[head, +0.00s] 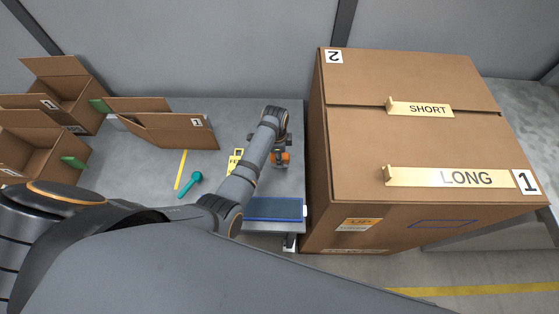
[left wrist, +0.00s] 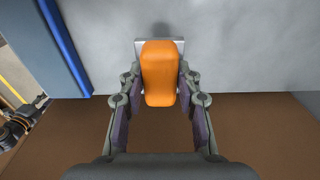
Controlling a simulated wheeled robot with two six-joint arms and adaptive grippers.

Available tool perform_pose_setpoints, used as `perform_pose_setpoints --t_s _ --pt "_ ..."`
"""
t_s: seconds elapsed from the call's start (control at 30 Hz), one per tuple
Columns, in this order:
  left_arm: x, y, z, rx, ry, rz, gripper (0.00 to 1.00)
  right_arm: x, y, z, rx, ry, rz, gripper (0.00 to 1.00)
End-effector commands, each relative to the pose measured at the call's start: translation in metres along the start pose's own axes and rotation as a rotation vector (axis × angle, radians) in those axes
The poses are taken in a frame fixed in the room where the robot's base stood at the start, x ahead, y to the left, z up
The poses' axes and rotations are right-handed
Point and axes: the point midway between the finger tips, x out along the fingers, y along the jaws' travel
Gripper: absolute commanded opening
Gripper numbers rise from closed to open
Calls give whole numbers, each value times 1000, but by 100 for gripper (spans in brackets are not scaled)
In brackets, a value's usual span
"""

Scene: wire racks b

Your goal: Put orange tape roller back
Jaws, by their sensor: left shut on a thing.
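The orange tape roller (left wrist: 160,75) is between the two fingers of my left gripper (left wrist: 160,92) in the left wrist view, and the gripper is shut on it. A grey metal-looking plate (left wrist: 139,47) shows at its far end. In the head view only a small orange part of the roller (head: 285,157) shows under my left wrist, over or on the right side of the grey table. I cannot tell whether it touches the tabletop.
A large closed carton (head: 370,120) stands close at the right of the grey table (head: 270,107). A blue mat or tray (head: 272,209) lies at the table's front edge. A teal tool (head: 190,186), a yellow tag (head: 235,160) and open cartons (head: 165,130) are to the left.

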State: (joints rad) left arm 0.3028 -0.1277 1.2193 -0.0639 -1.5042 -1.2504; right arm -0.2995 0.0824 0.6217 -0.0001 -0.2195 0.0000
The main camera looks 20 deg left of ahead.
Motion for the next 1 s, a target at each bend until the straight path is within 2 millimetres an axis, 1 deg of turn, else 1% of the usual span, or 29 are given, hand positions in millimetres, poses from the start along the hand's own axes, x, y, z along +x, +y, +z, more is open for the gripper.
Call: perform_pose_setpoints --t_s 0.03,0.1,0.2,0.43,0.57,0.6,0.7,0.73,0.77,1.0 --pt "11 1 2 0 -2 4 0 2 -1 0 0 -1 -1 32" --pt "23 1 2 0 -2 3 0 4 -2 1 1 -1 -1 32" --pt "32 0 2 0 -1 2 0 4 -3 2 1 -3 -3 32" --pt "33 0 2 0 0 0 0 4 -5 2 2 -3 -5 32" --pt "36 0 2 0 0 0 0 6 -5 2 2 -3 -5 32" --pt "36 0 2 0 0 1 37 5 -5 2 2 -3 -5 32" --pt "36 0 3 0 0 1 51 5 -5 2 2 -3 -5 32" --pt "36 0 3 0 0 1 55 5 -5 2 2 -3 -5 32" --pt "36 1 3 0 0 1 56 5 -4 2 2 -3 -5 32" --pt "36 1 3 0 0 1 56 5 -4 2 1 -3 -4 32"
